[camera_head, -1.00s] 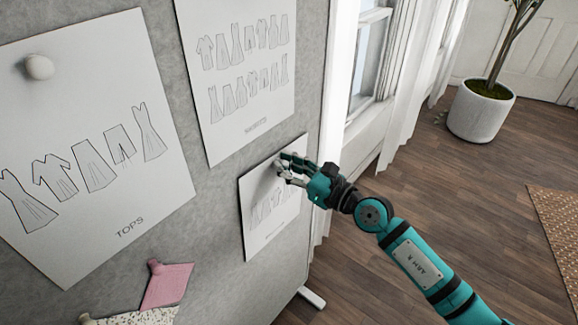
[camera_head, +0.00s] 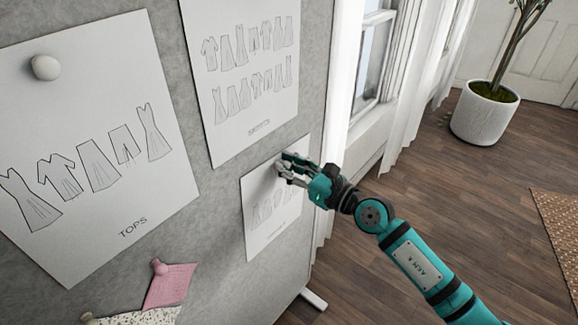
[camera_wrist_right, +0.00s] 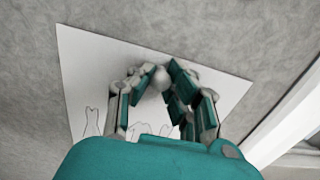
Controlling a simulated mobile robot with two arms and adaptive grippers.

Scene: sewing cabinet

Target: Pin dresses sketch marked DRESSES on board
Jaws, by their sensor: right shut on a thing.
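A white sketch sheet (camera_head: 256,190) with garment drawings lies against the grey board at its lower right. Its label is too small to read. My right gripper (camera_head: 281,168) is at the upper part of this sheet, with its fingers closed together. In the right wrist view the fingertips (camera_wrist_right: 163,82) meet around a small round whitish pin head (camera_wrist_right: 160,77), which lies over the sheet (camera_wrist_right: 82,75). The fingers hide part of the pin and some drawings. I cannot tell whether the pin has entered the board. My left gripper is not in view.
The grey board (camera_head: 215,215) also bears a TOPS sheet (camera_head: 80,205) with a white pin (camera_head: 46,67), a second sheet (camera_head: 245,108) above, and a pink fabric swatch (camera_head: 170,286). A window, curtain and potted plant (camera_head: 485,112) stand to the right.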

